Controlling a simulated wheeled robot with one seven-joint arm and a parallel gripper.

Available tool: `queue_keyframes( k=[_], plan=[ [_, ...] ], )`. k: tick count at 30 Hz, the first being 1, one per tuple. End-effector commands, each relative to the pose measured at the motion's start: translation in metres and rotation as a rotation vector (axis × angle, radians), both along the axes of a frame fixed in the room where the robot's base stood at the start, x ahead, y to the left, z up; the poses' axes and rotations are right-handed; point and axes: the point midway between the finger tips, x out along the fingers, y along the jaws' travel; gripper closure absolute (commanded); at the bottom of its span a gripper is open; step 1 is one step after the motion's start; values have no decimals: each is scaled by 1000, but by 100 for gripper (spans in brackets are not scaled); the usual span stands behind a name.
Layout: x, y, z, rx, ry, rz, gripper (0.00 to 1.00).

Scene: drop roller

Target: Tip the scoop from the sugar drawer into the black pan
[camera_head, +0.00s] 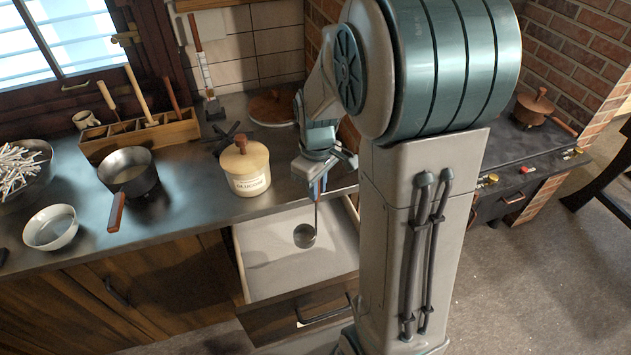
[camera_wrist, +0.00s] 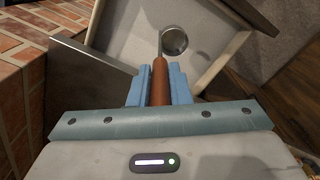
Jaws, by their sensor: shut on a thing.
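My gripper (camera_head: 318,186) is shut on the brown handle of a metal scoop (camera_head: 305,236). The handle runs between the blue fingers in the wrist view, and the round cup of the scoop (camera_wrist: 174,41) lies beyond them. The cup hangs low over the open sugar drawer (camera_head: 240,272), whose inside is pale and looks evenly filled. I cannot tell whether the cup touches the drawer's contents or holds sugar. A dark pan (camera_head: 128,168) with a wooden handle stands on the counter at the left, apart from my gripper.
A cream lidded jar (camera_head: 246,170) stands on the counter between the pan and the drawer. A wooden utensil box (camera_head: 140,134), a white bowl (camera_head: 51,228) and a bowl of white sticks (camera_head: 22,170) are around the pan. Another lidded pan (camera_head: 534,108) sits at the right.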

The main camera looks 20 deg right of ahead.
Motion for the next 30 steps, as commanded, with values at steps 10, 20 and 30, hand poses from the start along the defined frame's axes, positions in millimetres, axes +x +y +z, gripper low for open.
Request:
queue_keyframes(
  k=[10, 20, 30],
  plan=[
    [0, 0, -40, 1, -1, -1, 100],
    [1, 0, -74, 1, -1, -1, 100],
    [0, 0, -107, 0, 0, -2, 100]
  ],
)
